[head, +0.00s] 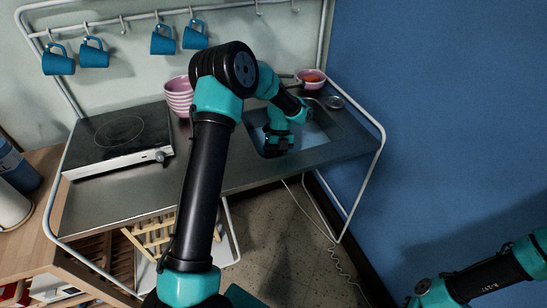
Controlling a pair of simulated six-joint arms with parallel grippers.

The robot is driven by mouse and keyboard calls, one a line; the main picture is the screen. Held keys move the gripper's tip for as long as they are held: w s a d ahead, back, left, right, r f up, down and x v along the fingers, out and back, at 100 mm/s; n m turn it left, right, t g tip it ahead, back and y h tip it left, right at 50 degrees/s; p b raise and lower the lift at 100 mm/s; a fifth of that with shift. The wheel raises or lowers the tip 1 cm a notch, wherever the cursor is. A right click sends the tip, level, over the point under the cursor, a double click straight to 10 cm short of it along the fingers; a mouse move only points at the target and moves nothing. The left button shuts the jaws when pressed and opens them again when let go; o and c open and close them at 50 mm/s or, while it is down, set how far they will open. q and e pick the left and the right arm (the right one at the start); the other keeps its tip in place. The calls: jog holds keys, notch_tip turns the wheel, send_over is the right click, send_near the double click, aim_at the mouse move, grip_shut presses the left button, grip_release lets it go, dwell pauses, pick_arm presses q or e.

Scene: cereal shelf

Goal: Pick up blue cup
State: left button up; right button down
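Several blue cups hang from hooks on the white rail at the upper left. From left to right there is a blue cup (58,63), a blue cup (94,55), a blue cup (162,43) and a blue cup (195,37). My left arm rises through the middle of the view and bends down to the right. My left gripper (277,142) is over or in the sink, well apart from the cups. Its fingers are too small and dark to show whether they are open. My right arm shows at the lower right; its gripper is not in view.
A hotplate (122,132) sits on the metal counter (110,200). Striped pink bowls (179,96) stand behind my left arm. Another pink bowl (311,80) is beyond the sink (318,133). White frame tubes and the blue wall (460,120) bound the right side.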

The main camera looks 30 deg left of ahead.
pick_arm(q)
grip_shut()
jog(key=shift+r, duration=0.15)
notch_tip(320, 180, up, 18)
dwell(0.8)
